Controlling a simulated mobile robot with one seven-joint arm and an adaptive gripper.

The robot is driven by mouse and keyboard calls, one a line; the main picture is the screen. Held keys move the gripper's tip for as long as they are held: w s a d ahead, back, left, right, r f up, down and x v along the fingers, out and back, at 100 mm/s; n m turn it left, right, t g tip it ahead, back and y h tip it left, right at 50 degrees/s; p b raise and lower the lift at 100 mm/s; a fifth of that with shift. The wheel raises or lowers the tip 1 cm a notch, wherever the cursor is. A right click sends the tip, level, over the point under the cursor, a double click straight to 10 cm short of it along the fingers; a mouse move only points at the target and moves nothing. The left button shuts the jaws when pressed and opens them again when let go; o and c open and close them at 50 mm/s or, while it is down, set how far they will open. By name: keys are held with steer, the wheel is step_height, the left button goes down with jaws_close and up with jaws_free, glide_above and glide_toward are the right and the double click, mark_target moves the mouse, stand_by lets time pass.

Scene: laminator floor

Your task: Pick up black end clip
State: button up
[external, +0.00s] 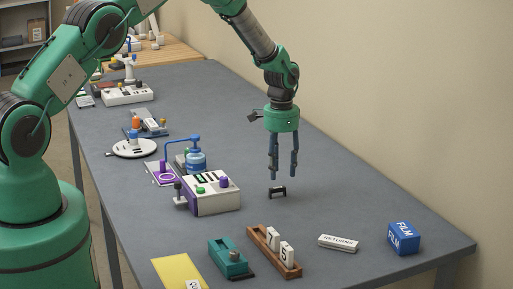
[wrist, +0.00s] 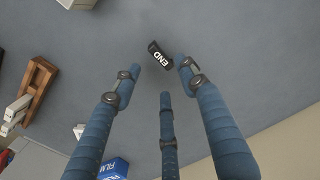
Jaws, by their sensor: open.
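The black end clip (external: 277,191) is a small dark piece standing on the grey table in the external view. In the wrist view the clip (wrist: 159,56) shows white letters reading END and lies just beyond the fingertips. My gripper (external: 283,172) points down above the clip with its blue fingers apart and nothing between them. In the wrist view my gripper's fingers (wrist: 157,82) are spread, and the clip appears apart from them.
A white and purple machine (external: 211,195) stands left of the clip. A wooden rack with number tiles (external: 268,251), a white RETURNS block (external: 338,243), a blue FILM box (external: 404,238) and a teal block (external: 230,256) are near the front. The table right of the clip is clear.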

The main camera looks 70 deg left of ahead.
mark_target(280, 188)
steer(key=shift+f, duration=0.2)
steer(key=shift+f, duration=0.1)
steer(key=shift+w+a+f+p, duration=0.1)
steer(key=shift+f+p, duration=0.3)
steer(key=shift+f, duration=2.15)
steer(key=c, duration=0.9)
